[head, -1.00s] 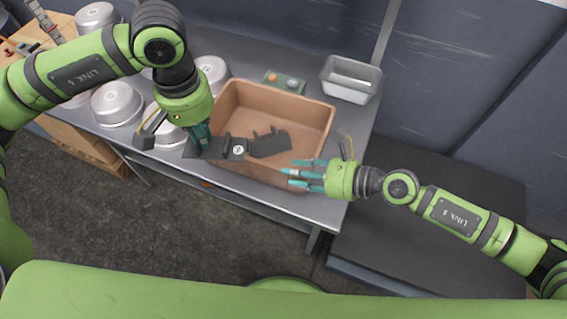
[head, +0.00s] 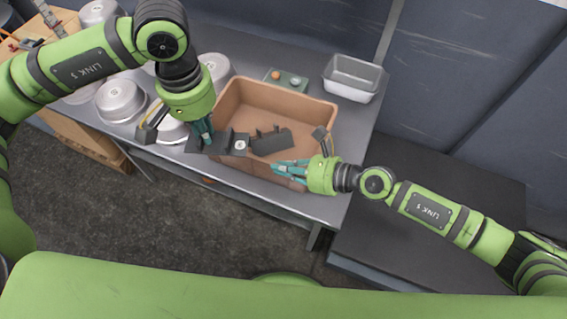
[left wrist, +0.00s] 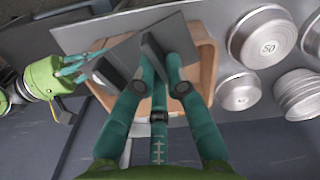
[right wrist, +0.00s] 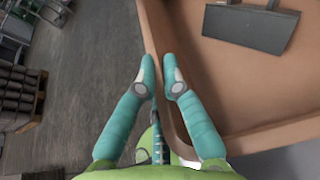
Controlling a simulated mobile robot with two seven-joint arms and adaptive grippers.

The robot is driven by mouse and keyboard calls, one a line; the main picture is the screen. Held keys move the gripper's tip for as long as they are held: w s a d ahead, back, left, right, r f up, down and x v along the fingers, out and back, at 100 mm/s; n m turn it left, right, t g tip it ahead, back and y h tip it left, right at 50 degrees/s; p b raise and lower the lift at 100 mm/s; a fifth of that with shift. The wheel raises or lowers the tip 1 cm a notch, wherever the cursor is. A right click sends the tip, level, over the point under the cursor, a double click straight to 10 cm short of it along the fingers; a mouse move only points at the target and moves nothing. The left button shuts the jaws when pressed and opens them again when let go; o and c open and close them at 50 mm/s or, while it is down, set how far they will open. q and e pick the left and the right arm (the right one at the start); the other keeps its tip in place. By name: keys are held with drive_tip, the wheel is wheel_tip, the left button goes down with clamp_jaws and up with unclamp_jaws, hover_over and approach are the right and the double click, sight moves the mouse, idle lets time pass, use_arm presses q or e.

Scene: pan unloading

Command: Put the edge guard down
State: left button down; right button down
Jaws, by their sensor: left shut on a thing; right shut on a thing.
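My left gripper (head: 206,138) is shut on the dark edge guard (head: 220,143), at the left end of the brown bin's near side. The guard also shows between the fingers in the left wrist view (left wrist: 165,42). Another dark piece with upright tabs (head: 271,141) shows over the bin's inside; I cannot tell if it is joined to the guard. My right gripper (head: 276,169) is shut on the near wall of the brown bin (head: 322,112), right of the guard. The wall runs between its fingers in the right wrist view (right wrist: 152,42).
Several silver round pans (head: 120,98) stand on the grey table (head: 325,207) left of the bin. A small control box with an orange button (head: 286,80) is behind the bin. An empty metal tin (head: 353,78) stands at the back right. A dark low surface (head: 440,180) lies to the right.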

use_arm(q)
drive_tip(key=w+d+n, duration=0.2)
drive_tip(key=w+n, duration=0.9)
drive_tip(key=n, duration=0.3)
drive_tip(key=f, duration=1.7)
drive_tip(key=shift+w+a+f, duration=0.1)
drive_tip(key=shift+w+a, duration=0.1)
drive_tip(key=shift+w, duration=0.05)
drive_tip(key=shift+f, duration=0.15)
drive_tip(key=shift+f, duration=0.35)
drive_tip(key=c, duration=1.3)
unclamp_jaws()
wheel_tip(320, 180, up, 13)
drive_tip(key=shift+r, duration=0.1)
